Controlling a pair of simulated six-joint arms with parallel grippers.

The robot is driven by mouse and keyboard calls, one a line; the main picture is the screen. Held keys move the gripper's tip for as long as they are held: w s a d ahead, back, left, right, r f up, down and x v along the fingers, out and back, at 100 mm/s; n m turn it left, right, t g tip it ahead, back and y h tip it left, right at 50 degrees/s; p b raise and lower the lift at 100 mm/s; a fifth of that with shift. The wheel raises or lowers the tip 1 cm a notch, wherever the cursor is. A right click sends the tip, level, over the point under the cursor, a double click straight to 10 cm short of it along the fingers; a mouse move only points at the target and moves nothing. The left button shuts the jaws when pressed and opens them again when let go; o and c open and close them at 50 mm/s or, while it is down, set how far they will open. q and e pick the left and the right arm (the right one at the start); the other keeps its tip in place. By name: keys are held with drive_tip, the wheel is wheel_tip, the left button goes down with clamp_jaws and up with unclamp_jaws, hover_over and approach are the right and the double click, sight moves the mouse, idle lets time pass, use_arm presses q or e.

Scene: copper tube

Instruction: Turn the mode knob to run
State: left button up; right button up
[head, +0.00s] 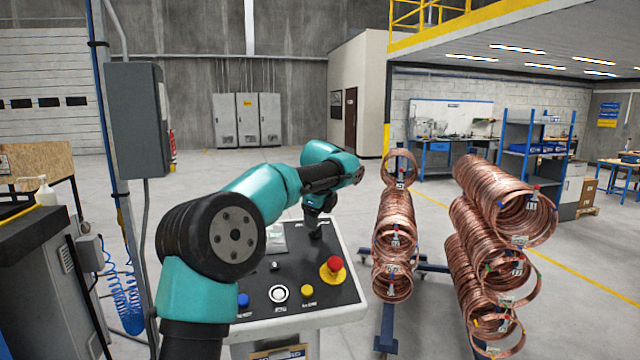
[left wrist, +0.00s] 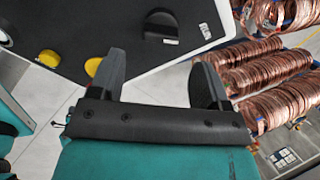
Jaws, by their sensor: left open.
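The control panel (head: 335,285) is a dark sloped face with a pale rim; it also shows in the left wrist view (left wrist: 85,20). It carries a blue button (head: 243,300), a white ringed button (head: 279,294), a yellow button (head: 307,291), a red mushroom button (head: 334,265) and a small dark switch (head: 274,267). My left gripper (head: 317,222) is over the panel's far right part, open. In the left wrist view its fingers (left wrist: 160,82) stand apart with nothing visible between them. Beyond them is a dark, knob-like part with a pale label (left wrist: 162,28). Which setting it points to is unclear.
A grey box (head: 138,120) on a blue post and a dark bench (head: 35,240) stand left. Open floor lies behind.

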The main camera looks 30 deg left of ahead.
use_arm(q)
drive_tip(key=v, duration=1.2)
drive_tip(key=shift+w+f, duration=0.1)
